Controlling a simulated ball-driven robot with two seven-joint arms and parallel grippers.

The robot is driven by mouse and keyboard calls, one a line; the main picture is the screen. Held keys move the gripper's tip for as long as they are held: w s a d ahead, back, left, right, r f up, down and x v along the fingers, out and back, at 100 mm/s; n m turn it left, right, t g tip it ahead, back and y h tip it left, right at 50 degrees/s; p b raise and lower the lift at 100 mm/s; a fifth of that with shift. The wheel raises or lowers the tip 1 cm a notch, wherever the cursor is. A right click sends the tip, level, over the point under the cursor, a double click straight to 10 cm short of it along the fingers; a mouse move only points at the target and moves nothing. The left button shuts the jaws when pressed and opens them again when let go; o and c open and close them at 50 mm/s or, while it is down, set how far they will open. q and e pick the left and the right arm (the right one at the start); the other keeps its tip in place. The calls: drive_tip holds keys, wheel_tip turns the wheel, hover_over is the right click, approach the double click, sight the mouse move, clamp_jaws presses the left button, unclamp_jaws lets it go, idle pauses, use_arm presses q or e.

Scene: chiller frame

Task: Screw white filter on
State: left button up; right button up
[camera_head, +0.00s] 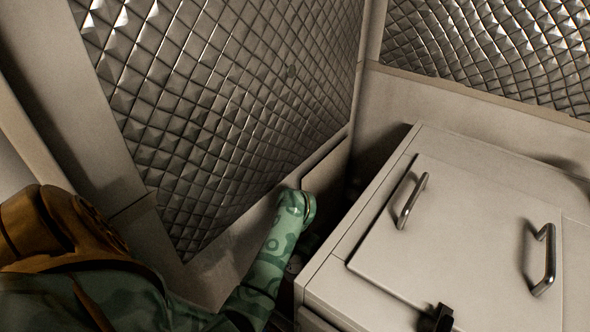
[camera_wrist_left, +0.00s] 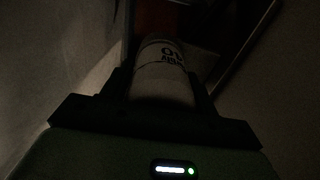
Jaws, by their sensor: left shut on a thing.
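The white filter (camera_wrist_left: 163,80) is a white cylinder with dark printed lettering in the left wrist view. My left gripper (camera_wrist_left: 163,92) is shut on it, with one dark finger along each side. The wrist view is very dark, and I cannot tell whether the filter's far end touches anything. In the head view my left arm reaches into the narrow gap between the quilted wall and the white cabinet. The filter cannot be made out there. My right gripper is not in view.
A white cabinet (camera_head: 335,262) with a lid panel (camera_head: 462,255) and two metal handles (camera_head: 412,201) (camera_head: 545,260) stands right of my left arm. A small black part (camera_head: 442,318) shows at its lower edge. A quilted metal wall (camera_head: 215,100) rises on the left. The gap between is tight and dark.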

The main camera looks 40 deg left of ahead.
use_arm(q)
drive_tip(key=m+p, duration=0.2)
drive_tip(key=m, duration=0.2)
drive_tip(key=shift+r, duration=0.15)
drive_tip(key=m+p, duration=0.1)
drive_tip(key=m, duration=0.2)
drive_tip(key=shift+m, duration=0.3)
drive_tip(key=m+p, duration=0.2)
drive_tip(key=m, duration=0.3)
drive_tip(key=shift+m, duration=0.3)
